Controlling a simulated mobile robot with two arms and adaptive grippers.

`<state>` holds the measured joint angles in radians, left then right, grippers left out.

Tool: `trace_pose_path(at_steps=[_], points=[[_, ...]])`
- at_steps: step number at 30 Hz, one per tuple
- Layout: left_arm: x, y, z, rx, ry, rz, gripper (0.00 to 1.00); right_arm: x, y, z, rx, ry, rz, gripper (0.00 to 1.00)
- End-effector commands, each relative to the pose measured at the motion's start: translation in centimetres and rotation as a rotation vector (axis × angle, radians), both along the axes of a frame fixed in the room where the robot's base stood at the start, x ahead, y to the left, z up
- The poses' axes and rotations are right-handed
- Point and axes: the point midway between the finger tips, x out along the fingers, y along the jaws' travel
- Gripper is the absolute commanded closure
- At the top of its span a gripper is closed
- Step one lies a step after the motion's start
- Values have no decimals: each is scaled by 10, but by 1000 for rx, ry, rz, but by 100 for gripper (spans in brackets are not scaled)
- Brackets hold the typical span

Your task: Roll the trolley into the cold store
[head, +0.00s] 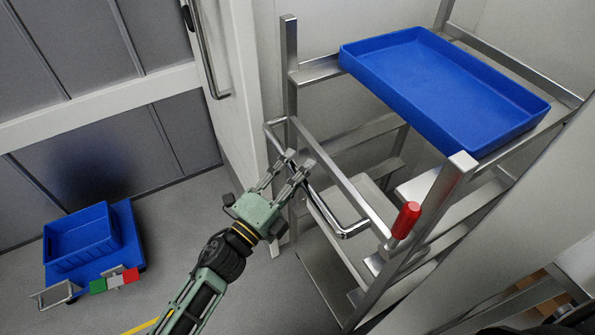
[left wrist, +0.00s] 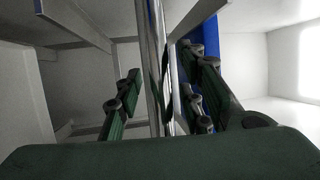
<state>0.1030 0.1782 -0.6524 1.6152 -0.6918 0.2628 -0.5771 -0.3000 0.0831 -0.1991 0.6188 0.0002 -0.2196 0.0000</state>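The trolley (head: 289,75) is a tall metal frame with a blue tray (head: 440,85) on top and a bar handle (head: 345,231) on its near left side. My left gripper (head: 298,162) is at this handle. Its two fingers stand apart, one on each side of a metal bar that also shows in the left wrist view (left wrist: 155,60). I cannot tell whether either finger touches the bar. The blue tray shows partly behind the right finger in the left wrist view (left wrist: 211,38). My right gripper is not in view.
A red grip (head: 406,220) stands on the trolley's near corner post. A white-framed door with a long metal pull handle (head: 206,60) is at the left of the trolley. Grey floor is clear between bin and trolley.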

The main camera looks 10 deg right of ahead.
Motion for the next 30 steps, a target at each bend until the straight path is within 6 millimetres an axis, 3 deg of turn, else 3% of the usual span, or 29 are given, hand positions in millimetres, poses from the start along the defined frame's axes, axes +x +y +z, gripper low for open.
trace_pose_path(at_steps=[5, 18, 30], points=[[-10, 12, -5, 2, 2, 1, 64, 0, 1, 0, 1, 0, 0, 100], [-66, 76, -20, 0, 4, 0, 64, 1, 3, 0, 3, 0, 0, 100], [-78, 89, -22, -1, 1, -1, 64, 1, 3, 0, 3, 0, 0, 100]])
